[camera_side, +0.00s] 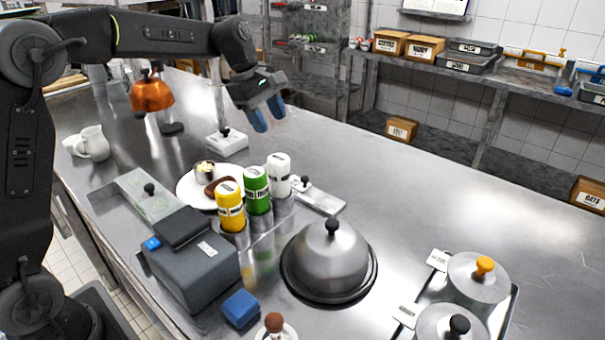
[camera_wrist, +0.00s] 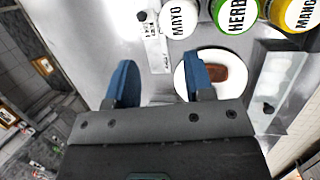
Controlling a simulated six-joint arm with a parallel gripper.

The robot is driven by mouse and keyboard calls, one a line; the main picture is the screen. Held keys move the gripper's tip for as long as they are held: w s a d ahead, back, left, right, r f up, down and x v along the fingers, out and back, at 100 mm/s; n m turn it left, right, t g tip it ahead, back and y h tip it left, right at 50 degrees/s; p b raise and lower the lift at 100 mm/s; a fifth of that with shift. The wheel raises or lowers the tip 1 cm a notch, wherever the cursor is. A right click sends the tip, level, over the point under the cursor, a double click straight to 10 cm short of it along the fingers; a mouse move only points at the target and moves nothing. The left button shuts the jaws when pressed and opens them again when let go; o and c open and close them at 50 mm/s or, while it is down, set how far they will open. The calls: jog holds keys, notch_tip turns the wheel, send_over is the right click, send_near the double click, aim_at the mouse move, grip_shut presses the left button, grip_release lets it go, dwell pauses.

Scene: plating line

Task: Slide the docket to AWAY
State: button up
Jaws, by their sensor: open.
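No label that I can read says AWAY, and I cannot tell for sure which part is the docket. A flat metal rail (camera_side: 325,202) with a small black knob (camera_side: 304,181) lies right of the white bottle in the side view. In the wrist view a labelled strip (camera_wrist: 155,45) with a dark knob (camera_wrist: 142,16) lies beside the MAYO bottle. Another flat plate (camera_side: 140,197) with a black knob (camera_side: 149,189) lies at the left. My gripper (camera_side: 267,112) is open and empty, above the counter behind the bottles; its blue fingers also show in the wrist view (camera_wrist: 160,82).
Yellow (camera_side: 230,205), green (camera_side: 257,190) and white (camera_side: 279,175) bottles stand in a row. A white plate (camera_side: 187,190) with a sausage is behind them.

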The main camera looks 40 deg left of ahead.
aim_at(303, 177)
jog(key=w+a+f+n+h, duration=0.1)
jog(key=w+a+f+n, duration=0.2)
jog(key=w+f+n, duration=0.3)
jog(key=shift+m+g, duration=0.3)
jog(key=shift+m, duration=0.4)
jog(key=x, duration=1.3)
jog(key=shift+w+d, duration=0.35)
jog(key=shift+d, duration=0.05)
jog(key=shift+c, duration=0.4)
grip_shut()
jog(key=shift+a, duration=0.1)
